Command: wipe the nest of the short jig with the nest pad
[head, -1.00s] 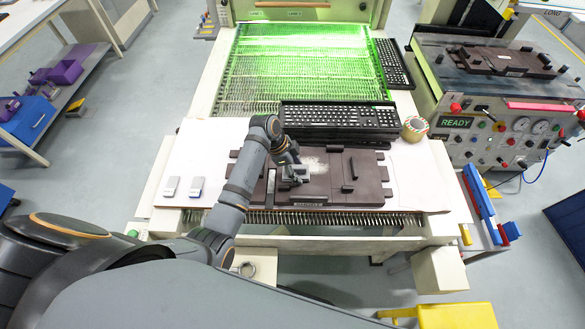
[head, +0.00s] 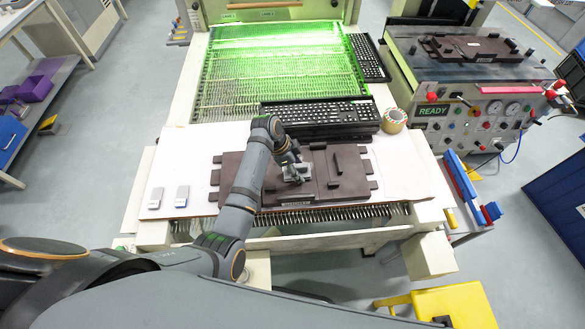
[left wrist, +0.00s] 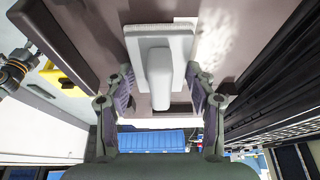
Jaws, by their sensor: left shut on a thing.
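The dark brown jig (head: 335,183) lies on the white board in front of the green-lit bed. A pale whitish patch on its surface shows in the left wrist view (left wrist: 214,45). My left gripper (head: 293,173) is over the left-middle part of the jig. It is shut on the light grey nest pad (head: 298,172), by the upright handle. In the left wrist view the pad (left wrist: 160,42) sits flat at the jig's surface, beside the patch; contact is hard to tell. My right gripper is not in view.
Two small grey-white blocks (head: 155,198) (head: 181,196) lie on the board (head: 150,172) at left. Black keyboards (head: 320,112) and a tape roll (head: 394,119) stand behind the jig. Another brown jig (head: 478,47) is on the machine at right. The board's right side is clear.

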